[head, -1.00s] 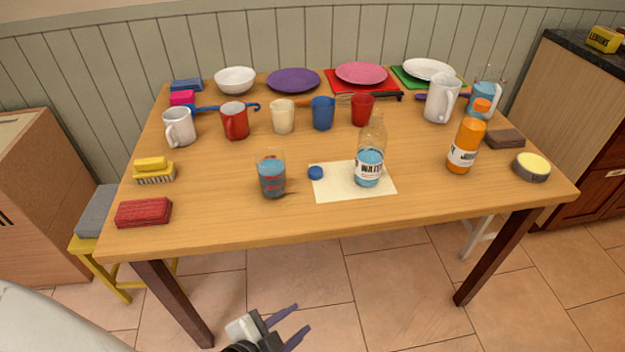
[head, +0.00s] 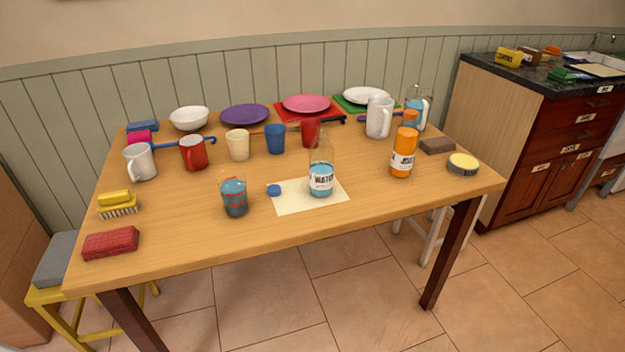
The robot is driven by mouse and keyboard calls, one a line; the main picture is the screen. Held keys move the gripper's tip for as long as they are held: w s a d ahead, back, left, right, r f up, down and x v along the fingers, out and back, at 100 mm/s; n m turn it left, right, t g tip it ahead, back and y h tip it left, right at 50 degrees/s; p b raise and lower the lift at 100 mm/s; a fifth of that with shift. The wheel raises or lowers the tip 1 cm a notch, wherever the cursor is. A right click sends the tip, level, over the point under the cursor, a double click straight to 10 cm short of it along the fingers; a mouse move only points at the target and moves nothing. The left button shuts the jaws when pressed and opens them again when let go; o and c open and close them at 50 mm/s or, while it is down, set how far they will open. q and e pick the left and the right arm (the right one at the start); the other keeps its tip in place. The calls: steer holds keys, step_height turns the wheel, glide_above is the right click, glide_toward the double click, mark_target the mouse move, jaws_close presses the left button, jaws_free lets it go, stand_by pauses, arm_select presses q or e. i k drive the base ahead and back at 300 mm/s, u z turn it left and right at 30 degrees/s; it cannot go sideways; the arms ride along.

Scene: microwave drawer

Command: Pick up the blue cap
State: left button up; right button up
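The blue cap (head: 274,190) is small and round. It lies at the left edge of a cream paper sheet (head: 292,206) on the wooden table, between a glass and a bottle. The clear water bottle (head: 321,178), part filled with blue liquid, stands upright on the sheet to the right of the cap, with no cap visible on it. A glass with blue liquid (head: 235,198) stands to the left of the cap. Neither of my grippers shows in the head view now.
An orange bottle (head: 403,150) stands on the right. Mugs, cups and plates fill the back, including a red mug (head: 193,153). A red sponge (head: 110,243) lies at the front left. The table front near the cap is clear. A yellow stool (head: 60,290) stands at the left.

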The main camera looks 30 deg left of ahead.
mark_target(275, 190)
steer(key=u, duration=0.2)
steer(key=i, duration=0.75)
steer(key=u, duration=0.6)
